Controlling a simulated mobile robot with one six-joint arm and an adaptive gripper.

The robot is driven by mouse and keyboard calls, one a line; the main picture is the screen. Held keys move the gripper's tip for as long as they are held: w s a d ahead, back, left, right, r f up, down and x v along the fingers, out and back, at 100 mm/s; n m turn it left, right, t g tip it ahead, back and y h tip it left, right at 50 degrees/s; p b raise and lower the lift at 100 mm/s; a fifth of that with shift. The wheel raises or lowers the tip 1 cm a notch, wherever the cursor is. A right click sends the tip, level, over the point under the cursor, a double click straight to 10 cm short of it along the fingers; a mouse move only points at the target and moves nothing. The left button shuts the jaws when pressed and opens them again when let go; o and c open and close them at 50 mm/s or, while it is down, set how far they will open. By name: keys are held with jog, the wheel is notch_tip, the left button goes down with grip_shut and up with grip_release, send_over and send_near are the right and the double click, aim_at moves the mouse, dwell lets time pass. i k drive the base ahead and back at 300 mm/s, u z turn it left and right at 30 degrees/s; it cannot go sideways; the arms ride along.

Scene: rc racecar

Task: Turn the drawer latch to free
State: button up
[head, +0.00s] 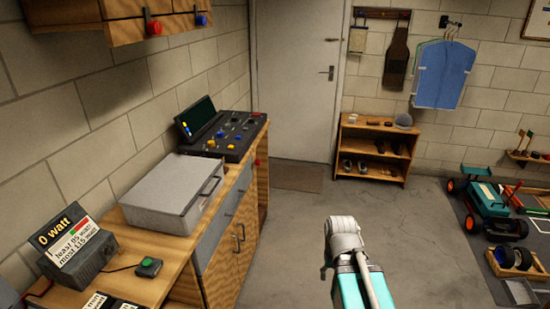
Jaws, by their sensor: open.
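A wooden workbench (170,252) runs along the left wall, with grey drawer fronts (213,236) under its top. A small red knob (257,162) sits on the bench front near its far end; I cannot tell whether it is the drawer latch or which way it is turned. A red knob (154,28) and a blue knob (201,20) are on the wall cabinet's underside edge. My white and teal arm rises from the bottom centre, right of the bench and apart from it. My gripper's fingers do not show.
On the bench are a grey case (172,193), a control panel (228,136) and a meter box (82,255) reading "0 watt". A shelf (376,150) stands beside the door (297,85). RC cars (487,200) are at right. The concrete floor between is clear.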

aim_at(257, 163)
jog(key=z, duration=0.25)
jog(key=i, duration=2.1)
jog(key=u, duration=0.5)
